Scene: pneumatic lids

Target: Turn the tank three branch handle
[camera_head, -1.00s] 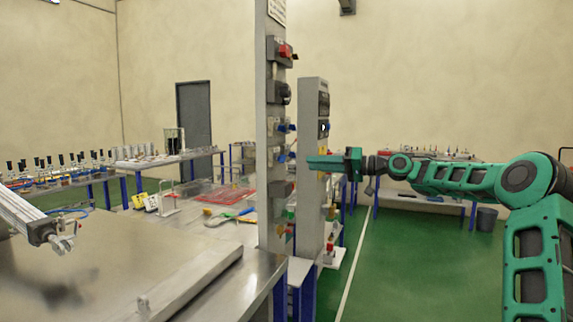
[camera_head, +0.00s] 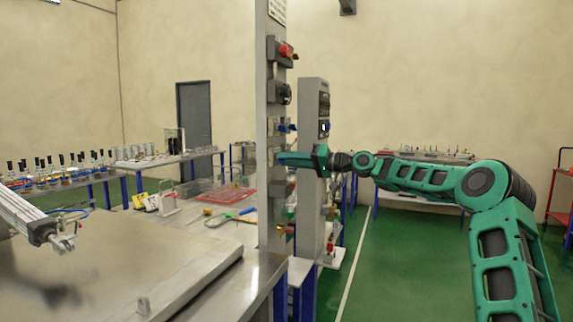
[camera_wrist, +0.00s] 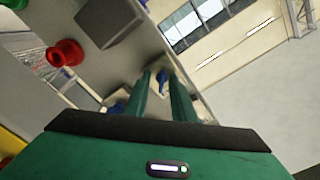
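A grey upright post (camera_head: 265,100) carries several valves and small handles. One blue handle (camera_head: 287,127) juts from it just above my gripper (camera_head: 284,158). My gripper reaches in from the right, with its fingertips at the post's right edge. In the wrist view, my two green fingers (camera_wrist: 160,82) are apart. A blue handle (camera_wrist: 161,76) shows between their tips; whether they touch it cannot be told. A second blue handle (camera_wrist: 115,107) lies left of the fingers. No label shows which handle belongs to tank three.
A red knob (camera_head: 287,51) sits higher on the post, and a grey box (camera_head: 279,92) is below it. A second grey post (camera_head: 313,190) stands close behind my gripper. A steel table (camera_head: 110,265) fills the lower left. Green floor (camera_head: 400,260) is open at right.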

